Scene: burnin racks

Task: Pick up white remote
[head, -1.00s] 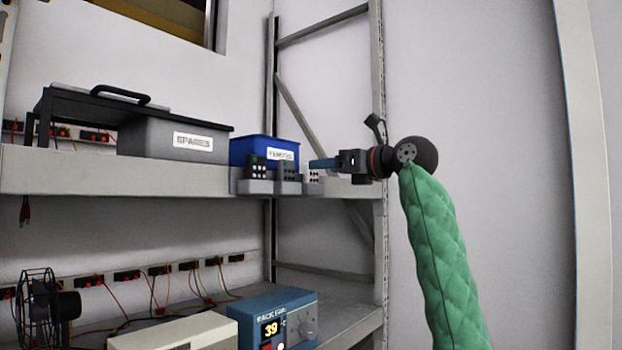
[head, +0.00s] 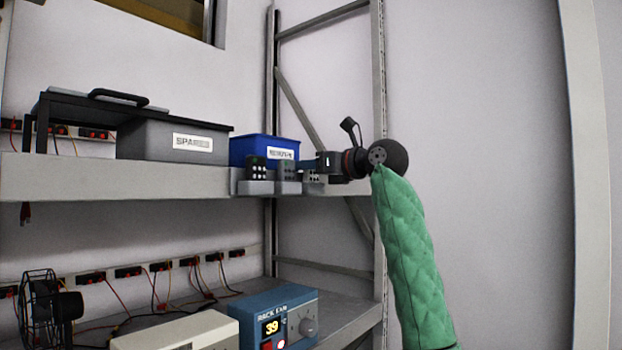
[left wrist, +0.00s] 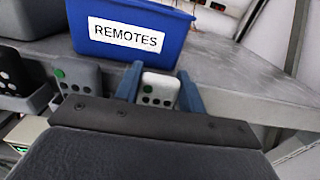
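The white remote (left wrist: 160,87) stands upright in a holder at the shelf's front edge, below the blue bin. It has a green button and several dark ones. My left gripper (left wrist: 160,72) is open, with one blue finger on each side of the white remote; I cannot tell whether either touches it. In the head view my left gripper (head: 307,165) reaches in at the shelf edge, and the white remote (head: 314,178) is mostly hidden behind it. My right gripper is not in view.
A grey remote (head: 287,171) and a black remote (head: 257,168) stand in holders to the left. The blue REMOTES bin (head: 240,150) is close behind. A grey SPARES bin (head: 150,140) stands farther left. A rack upright (head: 379,80) is near my arm.

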